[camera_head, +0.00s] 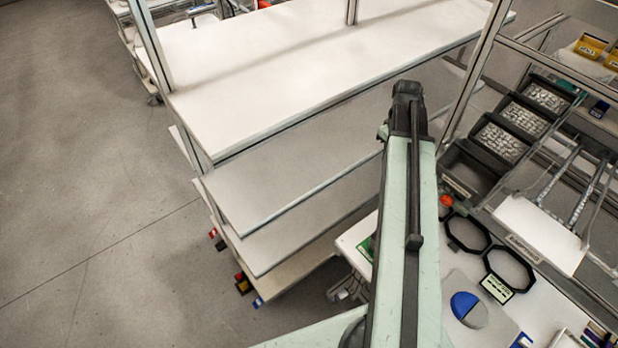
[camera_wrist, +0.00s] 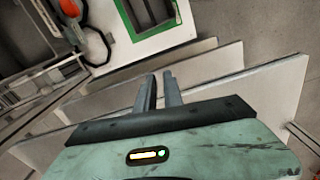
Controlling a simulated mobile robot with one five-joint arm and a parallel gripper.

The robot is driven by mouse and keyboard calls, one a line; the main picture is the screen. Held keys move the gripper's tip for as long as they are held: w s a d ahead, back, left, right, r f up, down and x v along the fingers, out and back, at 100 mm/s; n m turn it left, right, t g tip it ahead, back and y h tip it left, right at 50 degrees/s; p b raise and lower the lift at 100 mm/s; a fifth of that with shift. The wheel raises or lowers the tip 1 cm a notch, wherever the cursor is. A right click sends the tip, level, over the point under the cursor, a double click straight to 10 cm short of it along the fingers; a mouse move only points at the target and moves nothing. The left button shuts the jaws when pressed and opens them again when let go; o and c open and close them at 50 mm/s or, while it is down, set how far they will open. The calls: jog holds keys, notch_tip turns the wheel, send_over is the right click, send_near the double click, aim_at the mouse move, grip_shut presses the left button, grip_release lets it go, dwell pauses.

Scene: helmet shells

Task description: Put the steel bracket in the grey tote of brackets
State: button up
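My gripper (camera_wrist: 160,76) shows in the wrist view with its two grey fingers a small gap apart and nothing between them. In the head view my arm reaches up past the shelves, and I cannot make out the fingers there. I cannot pick out a single steel bracket in either view. Dark grey bins stand in a sloping row at the right of the head view. The middle bin (camera_head: 478,136) and the far bin (camera_head: 524,91) hold many small pale pieces, too small to identify as brackets. The nearest bin (camera_head: 462,172) looks mostly empty.
A white tiered shelf (camera_head: 300,75) stands left of my arm, its visible tops bare. A white bench at right carries black rings (camera_head: 508,268), a blue and grey disc (camera_head: 468,308) and an orange-red part (camera_head: 446,201). A green-edged item (camera_wrist: 192,24) lies beyond my fingers. Floor is clear left.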

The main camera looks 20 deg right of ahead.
jog(key=a+m, duration=0.2)
jog(key=a, duration=3)
jog(key=shift+w+a, duration=0.2)
jog(key=shift+a, duration=0.1)
